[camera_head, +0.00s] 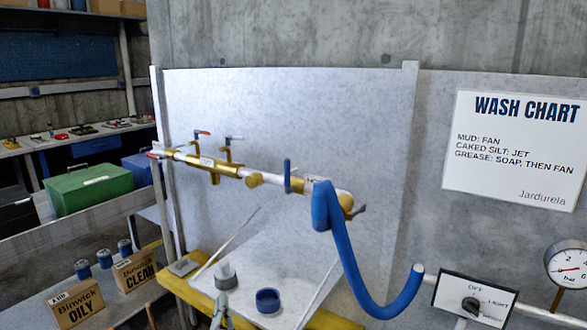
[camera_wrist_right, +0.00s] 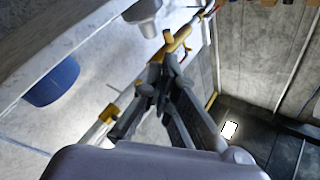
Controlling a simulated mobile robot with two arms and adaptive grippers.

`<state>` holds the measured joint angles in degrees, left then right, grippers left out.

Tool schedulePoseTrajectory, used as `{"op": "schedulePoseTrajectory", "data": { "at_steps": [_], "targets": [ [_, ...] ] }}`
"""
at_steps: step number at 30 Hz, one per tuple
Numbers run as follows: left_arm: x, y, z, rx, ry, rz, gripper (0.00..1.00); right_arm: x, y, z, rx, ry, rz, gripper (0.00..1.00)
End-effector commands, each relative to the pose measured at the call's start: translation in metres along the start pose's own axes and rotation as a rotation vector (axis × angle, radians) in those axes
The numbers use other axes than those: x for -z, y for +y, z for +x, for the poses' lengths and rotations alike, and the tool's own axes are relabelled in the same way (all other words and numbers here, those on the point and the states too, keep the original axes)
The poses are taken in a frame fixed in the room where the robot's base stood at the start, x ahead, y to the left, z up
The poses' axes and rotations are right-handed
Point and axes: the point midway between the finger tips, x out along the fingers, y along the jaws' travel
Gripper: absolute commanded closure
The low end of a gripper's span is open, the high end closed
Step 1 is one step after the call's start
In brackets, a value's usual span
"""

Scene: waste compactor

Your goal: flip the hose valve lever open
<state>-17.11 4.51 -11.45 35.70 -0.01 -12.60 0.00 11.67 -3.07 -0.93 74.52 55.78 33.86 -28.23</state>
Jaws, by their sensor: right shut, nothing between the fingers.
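A brass and white pipe (camera_head: 230,168) runs along the pale splash panel. A blue lever (camera_head: 287,176) stands upright on it, just left of the blue hose (camera_head: 345,255). I cannot tell for certain which is the hose valve's lever. My left gripper is out of view.
A blue cup (camera_head: 268,300) and a grey stepped piece (camera_head: 226,276) stand on the pale sink surface near my right gripper. The yellow front rim (camera_head: 205,300) is close by. A gauge (camera_head: 568,265) and switch box (camera_head: 475,300) are at right.

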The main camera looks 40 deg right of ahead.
Motion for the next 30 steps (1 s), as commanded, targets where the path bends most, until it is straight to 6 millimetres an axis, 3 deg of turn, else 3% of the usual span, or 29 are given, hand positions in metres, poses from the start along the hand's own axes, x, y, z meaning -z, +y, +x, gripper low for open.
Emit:
{"op": "schedulePoseTrajectory", "data": {
  "at_steps": [1,3,6,9,12,15,25,30],
  "targets": [
    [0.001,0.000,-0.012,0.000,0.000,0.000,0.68,0.065,-0.020,0.028,-0.053,0.133,0.096,1.00],
    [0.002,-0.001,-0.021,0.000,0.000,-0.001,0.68,0.142,-0.030,0.050,-0.151,0.293,0.236,1.00],
    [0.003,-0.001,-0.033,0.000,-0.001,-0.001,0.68,0.238,-0.033,0.062,-0.309,0.472,0.460,1.00],
    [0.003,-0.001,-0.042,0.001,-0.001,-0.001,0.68,0.297,-0.028,0.061,-0.451,0.558,0.660,1.00],
    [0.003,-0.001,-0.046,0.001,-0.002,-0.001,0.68,0.322,-0.026,0.057,-0.535,0.576,0.787,1.00],
    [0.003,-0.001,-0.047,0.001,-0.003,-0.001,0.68,0.330,-0.024,0.054,-0.573,0.575,0.844,1.00],
    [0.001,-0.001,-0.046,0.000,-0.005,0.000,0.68,0.330,-0.023,0.054,-0.580,0.574,0.853,1.00],
    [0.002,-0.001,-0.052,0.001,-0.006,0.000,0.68,0.335,-0.017,0.063,-0.578,0.575,0.850,1.00]
  ]
}}
